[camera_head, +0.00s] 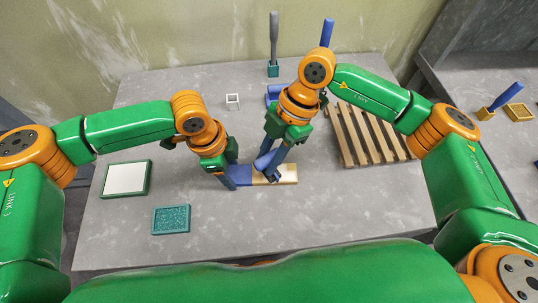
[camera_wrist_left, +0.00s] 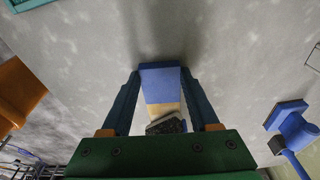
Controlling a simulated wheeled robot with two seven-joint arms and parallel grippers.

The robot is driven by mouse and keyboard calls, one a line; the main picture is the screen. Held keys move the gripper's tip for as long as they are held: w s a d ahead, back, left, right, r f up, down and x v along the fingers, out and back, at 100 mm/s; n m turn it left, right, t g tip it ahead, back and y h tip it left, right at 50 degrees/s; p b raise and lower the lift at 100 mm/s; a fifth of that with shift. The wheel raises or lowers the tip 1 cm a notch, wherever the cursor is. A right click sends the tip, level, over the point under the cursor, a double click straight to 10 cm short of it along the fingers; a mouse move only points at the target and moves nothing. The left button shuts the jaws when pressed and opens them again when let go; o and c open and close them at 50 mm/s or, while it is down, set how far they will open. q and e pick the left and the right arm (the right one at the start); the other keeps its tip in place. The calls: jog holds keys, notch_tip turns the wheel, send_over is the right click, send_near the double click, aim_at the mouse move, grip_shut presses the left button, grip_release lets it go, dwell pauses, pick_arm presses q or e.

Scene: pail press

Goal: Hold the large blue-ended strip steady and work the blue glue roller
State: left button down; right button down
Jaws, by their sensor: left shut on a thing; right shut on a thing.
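The large strip (camera_head: 287,174) lies on the grey table, pale wood with a blue end at its left. My left gripper (camera_head: 233,180) is shut on the blue end; in the left wrist view the blue end (camera_wrist_left: 160,84) sits between the two fingers. My right gripper (camera_head: 266,168) is shut on the blue glue roller (camera_head: 264,162), over the strip's wooden part. In the left wrist view a dark textured piece (camera_wrist_left: 166,126), seemingly the roller's head, is at the wood just beyond the blue. Whether it touches is unclear, and the grip is partly hidden.
A slatted wooden rack (camera_head: 372,137) stands right. A white panel in a green frame (camera_head: 126,178) and a teal pad (camera_head: 171,219) lie left. A small white frame (camera_head: 232,101), a blue piece (camera_head: 271,91) and a teal holder (camera_head: 273,69) are behind. The front table is clear.

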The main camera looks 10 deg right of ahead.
jog(key=shift+s+d, duration=0.15)
jog(key=shift+d, duration=1.35)
notch_tip(320, 180, up, 4)
jog(key=shift+f, duration=0.1)
jog(key=shift+f, duration=1.2)
jog(key=shift+f, duration=0.75)
jog(key=shift+r, duration=0.1)
